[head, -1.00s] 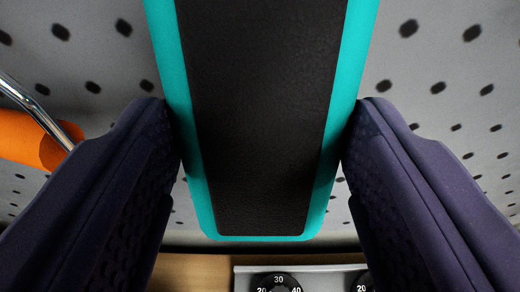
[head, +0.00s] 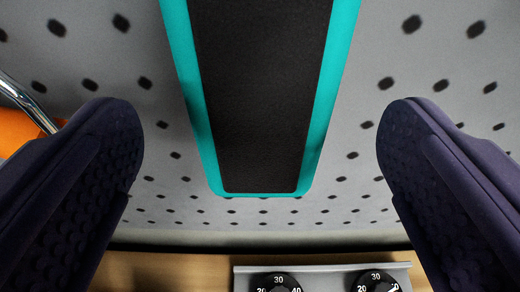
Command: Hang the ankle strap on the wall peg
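The ankle strap (head: 262,100), black with a teal border, hangs down from the top edge of the head view in front of a grey perforated wall. Its lower end is free and its upper part is out of frame. My gripper (head: 260,125) is open, with one dark purple finger on each side of the strap. Clear gaps show between both fingers and the strap. The wall peg that holds it, if any, is out of view above.
A chrome rod (head: 28,102) with an orange part (head: 18,130) is at the left, partly behind my left finger. Below the pegboard (head: 400,60) are a wooden surface (head: 180,272) and a grey panel (head: 325,270) with two numbered black dials.

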